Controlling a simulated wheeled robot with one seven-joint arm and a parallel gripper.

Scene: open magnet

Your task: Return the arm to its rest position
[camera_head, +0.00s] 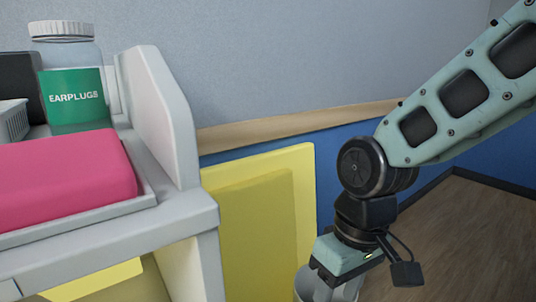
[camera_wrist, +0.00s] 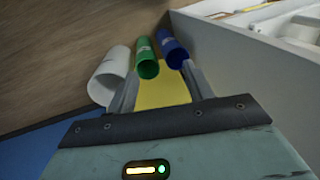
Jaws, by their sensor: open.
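My arm (camera_head: 462,92) reaches in from the upper right of the head view and bends down at the dark round joint. My gripper (camera_head: 342,290) points downward at the bottom edge, to the right of the cart, with its fingertips cut off by the frame. In the wrist view my gripper (camera_wrist: 160,78) has its two grey fingers apart, with nothing held between them. A yellow surface shows behind the gap.
A grey cart (camera_head: 180,225) on the left carries an earplugs jar (camera_head: 74,97) and a pink block (camera_head: 65,178). A yellow panel (camera_head: 255,215) stands beside it. White (camera_wrist: 108,75), green (camera_wrist: 147,58) and blue (camera_wrist: 171,48) round containers lie beyond my fingers. Floor (camera_head: 465,240) is clear at right.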

